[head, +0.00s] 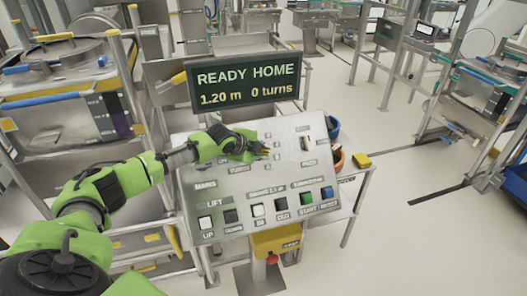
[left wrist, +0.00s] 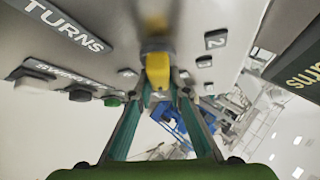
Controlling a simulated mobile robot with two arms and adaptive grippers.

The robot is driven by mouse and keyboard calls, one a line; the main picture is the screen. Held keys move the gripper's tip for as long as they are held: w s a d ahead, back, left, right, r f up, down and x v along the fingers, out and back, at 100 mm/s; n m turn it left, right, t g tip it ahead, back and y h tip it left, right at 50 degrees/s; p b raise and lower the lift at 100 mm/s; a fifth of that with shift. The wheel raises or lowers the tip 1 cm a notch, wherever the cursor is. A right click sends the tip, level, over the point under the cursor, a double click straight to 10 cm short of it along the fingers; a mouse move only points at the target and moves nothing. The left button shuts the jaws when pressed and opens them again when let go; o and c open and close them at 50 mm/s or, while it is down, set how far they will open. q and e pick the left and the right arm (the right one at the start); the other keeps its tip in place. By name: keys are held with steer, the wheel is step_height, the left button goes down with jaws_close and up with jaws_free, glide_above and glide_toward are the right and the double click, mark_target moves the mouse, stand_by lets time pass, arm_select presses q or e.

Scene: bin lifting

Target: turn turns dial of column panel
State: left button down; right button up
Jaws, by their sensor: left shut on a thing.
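The column panel (head: 240,188) is a tilted light-grey metal plate with labels, buttons and knobs. My left gripper (head: 262,150) reaches onto its upper middle. In the left wrist view the turns dial (left wrist: 157,68), with a yellow grip, sits between the two green-sided fingers (left wrist: 158,100), which are shut on it. A "TURNS" label (left wrist: 66,25) and a small "2" plate (left wrist: 215,39) are near it. In the head view the gripper mostly hides the dial. My right gripper is in neither view.
A dark display (head: 246,82) above the panel reads "READY HOME", "1.20 m", "0 turns". Another knob (head: 306,143) is right of the gripper. A row of buttons, including a green one (head: 306,198) and a blue one (head: 327,193), lines the lower panel. Open floor (head: 420,240) is at right.

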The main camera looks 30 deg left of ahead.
arm_select(q)
steer(key=shift+m+g, duration=0.5)
steer(key=shift+m, duration=0.2)
steer(key=shift+s+f, duration=0.1)
steer(key=c, duration=1.9)
jaws_free()
steer(key=shift+d, duration=0.1)
steer(key=shift+f, duration=0.1)
steer(key=shift+s+r, duration=0.1)
steer(key=shift+r, duration=0.1)
steer(key=v, duration=1.1)
steer(key=shift+r, duration=0.3)
